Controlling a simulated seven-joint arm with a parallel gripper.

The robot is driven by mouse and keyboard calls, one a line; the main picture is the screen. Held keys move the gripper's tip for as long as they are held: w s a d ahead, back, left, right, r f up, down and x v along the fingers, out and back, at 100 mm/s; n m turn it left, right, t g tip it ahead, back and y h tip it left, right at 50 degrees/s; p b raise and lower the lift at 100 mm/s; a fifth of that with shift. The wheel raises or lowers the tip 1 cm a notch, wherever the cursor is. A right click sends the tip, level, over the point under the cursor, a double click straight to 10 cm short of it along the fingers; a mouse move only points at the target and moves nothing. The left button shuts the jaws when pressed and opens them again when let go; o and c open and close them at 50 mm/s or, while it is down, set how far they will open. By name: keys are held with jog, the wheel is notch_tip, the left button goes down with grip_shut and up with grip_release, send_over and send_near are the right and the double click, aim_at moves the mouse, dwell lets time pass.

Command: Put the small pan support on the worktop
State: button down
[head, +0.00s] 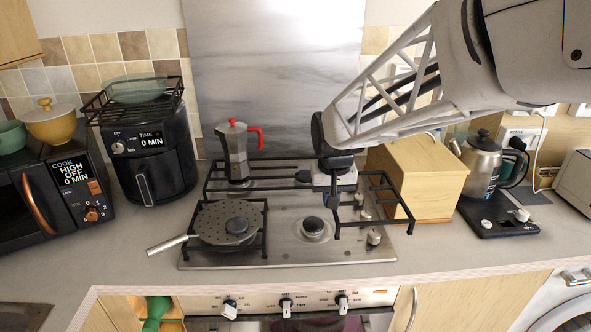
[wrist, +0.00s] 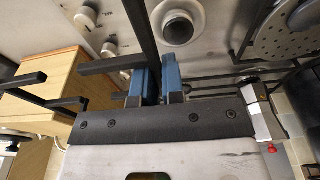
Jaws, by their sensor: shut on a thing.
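The small pan support (head: 392,195), a black frame of bars, is held at the right side of the steel hob (head: 290,252). It appears raised above the hob, and its right end reaches out toward the wooden box. My gripper (head: 333,198) is shut on one of its bars. In the wrist view, the bar of the support (wrist: 139,28) runs between the blue fingertips of my gripper (wrist: 154,82). The gripper hides part of the support. The pale worktop (head: 450,245) is bare in front of the hob's right side.
A wooden box (head: 425,180) stands close right of the support, with a kettle (head: 482,165) beyond. A moka pot (head: 236,150) stands at the hob's back left. A perforated pan (head: 226,221) rests front left. An uncovered burner (head: 314,229) lies below my gripper.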

jog(key=s+a+f, duration=0.6)
jog(key=s+f, duration=0.2)
jog(key=s, duration=0.3)
jog(key=shift+s+a+f+n, duration=0.15)
jog(key=shift+s+f+n, duration=0.1)
jog(key=shift+f+n, duration=0.1)
jog(key=shift+w, duration=0.1)
jog(key=w+a, duration=0.1)
jog(key=w, duration=0.3)
jog(key=w+a+f, duration=0.1)
jog(key=w, duration=0.4)
jog(key=w+a, duration=0.1)
jog(key=w, duration=0.3)
jog(key=shift+w+a+f, duration=0.2)
jog(key=shift+w+a, duration=0.1)
jog(key=shift+a, duration=0.1)
jog(key=shift+w, duration=0.1)
jog(key=shift+w+a, duration=0.2)
jog(key=shift+w, duration=0.4)
jog(key=shift+w+f, duration=0.2)
jog(key=shift+f, duration=1.45)
jog(key=shift+f, duration=0.15)
